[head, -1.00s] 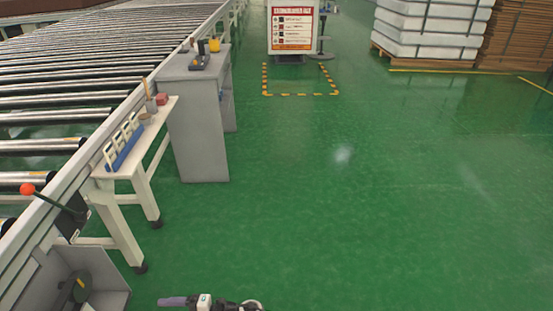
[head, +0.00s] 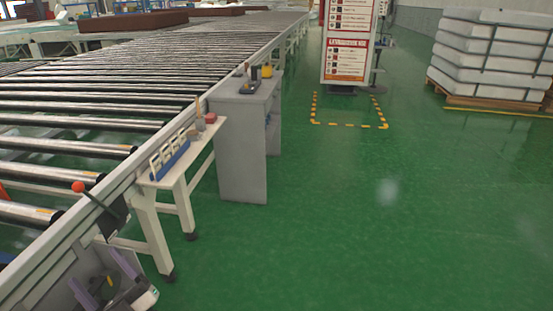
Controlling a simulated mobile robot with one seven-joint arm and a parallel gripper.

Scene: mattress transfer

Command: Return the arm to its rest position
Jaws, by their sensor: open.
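My gripper (head: 97,270) shows at the bottom left of the head view. Its two purple fingers are spread apart, with nothing seen held between them. Part of its light-coloured body shows at the bottom edge, and the rest of my arm is out of view. The gripper overlaps a grey bin below the conveyor side in the picture. I cannot tell whether it touches the bin.
The roller conveyor (head: 75,122) fills the left side, with an orange-knobbed lever (head: 78,187). A small white table (head: 205,138) and a grey cabinet (head: 240,160) stand along it. A sign board (head: 347,50) and stacked white mattresses (head: 490,55) are farther back. Green floor (head: 400,240) is open at right.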

